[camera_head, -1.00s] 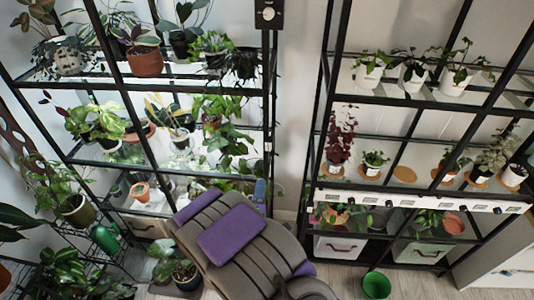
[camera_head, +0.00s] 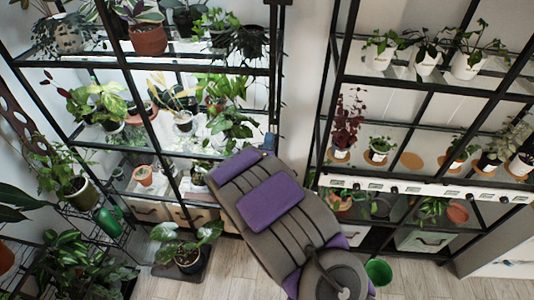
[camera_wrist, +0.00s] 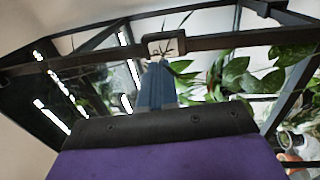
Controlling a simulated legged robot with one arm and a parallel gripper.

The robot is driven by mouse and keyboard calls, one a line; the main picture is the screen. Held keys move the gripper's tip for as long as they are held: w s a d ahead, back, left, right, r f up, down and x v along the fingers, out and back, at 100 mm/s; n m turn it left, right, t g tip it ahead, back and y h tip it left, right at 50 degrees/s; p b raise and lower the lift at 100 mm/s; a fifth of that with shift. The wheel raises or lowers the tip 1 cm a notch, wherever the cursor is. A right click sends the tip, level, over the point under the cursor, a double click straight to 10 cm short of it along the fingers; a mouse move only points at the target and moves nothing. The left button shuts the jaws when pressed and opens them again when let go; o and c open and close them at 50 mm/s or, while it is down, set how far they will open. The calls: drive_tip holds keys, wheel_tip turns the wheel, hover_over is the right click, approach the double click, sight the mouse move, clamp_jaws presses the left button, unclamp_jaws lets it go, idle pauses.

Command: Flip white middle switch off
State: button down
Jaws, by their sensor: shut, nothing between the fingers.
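My gripper (camera_head: 270,143) is shut and empty; it shows as blue-grey fingers beyond the purple arm cover, at the post on the right side of the left shelf. In the wrist view the gripper (camera_wrist: 157,72) points at a small dark-framed box with a pale face (camera_wrist: 164,46) on a black bar. The fingertips sit just below that box; whether they touch it I cannot tell. The box looks like the switch, but its lever position is too small to read. In the head view it is hidden or too small behind the gripper.
Black shelves with potted plants stand left and right. A white strip with several dark knobs (camera_head: 420,188) runs along the right shelf. A green bucket (camera_head: 379,272) and a potted plant (camera_head: 188,258) stand on the floor. The lower right floor is clear.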

sight(274, 130)
drive_tip(key=shift+w+d, duration=0.2)
drive_tip(key=shift+w, duration=0.4)
drive_tip(key=shift+w+d+r, duration=0.25)
drive_tip(key=shift+w+d, duration=0.05)
drive_tip(key=shift+w, duration=0.3)
drive_tip(key=shift+a, duration=0.2)
